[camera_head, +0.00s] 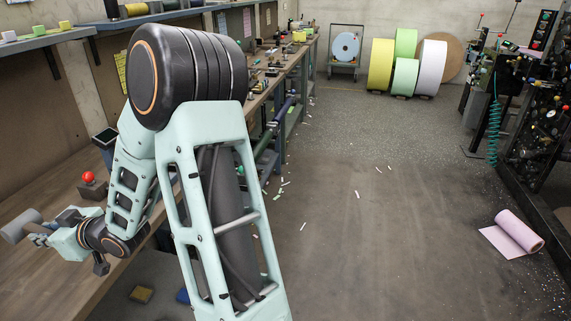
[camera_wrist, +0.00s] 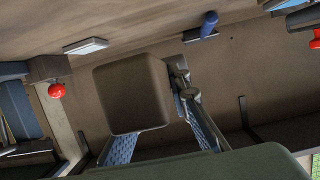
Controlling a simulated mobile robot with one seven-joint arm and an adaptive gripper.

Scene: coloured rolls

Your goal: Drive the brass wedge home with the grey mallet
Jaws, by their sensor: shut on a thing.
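My gripper (camera_head: 42,238) is at the far left in the head view, over the wooden workbench (camera_head: 45,195). It is shut on the grey mallet (camera_head: 20,227), whose rounded head sticks out past the fingers. In the wrist view the mallet (camera_wrist: 132,92) shows as a large dark block beyond the blue-padded fingers. I cannot make out its handle, which the fingers seem to cover. I cannot pick out the brass wedge in either view.
A red ball-topped box (camera_head: 92,188) stands on the bench close to my gripper. A shelf (camera_head: 45,40) runs above. A pink roll (camera_head: 518,234) lies on the floor at right; large coloured rolls (camera_head: 405,76) stand at the back. The middle floor is open.

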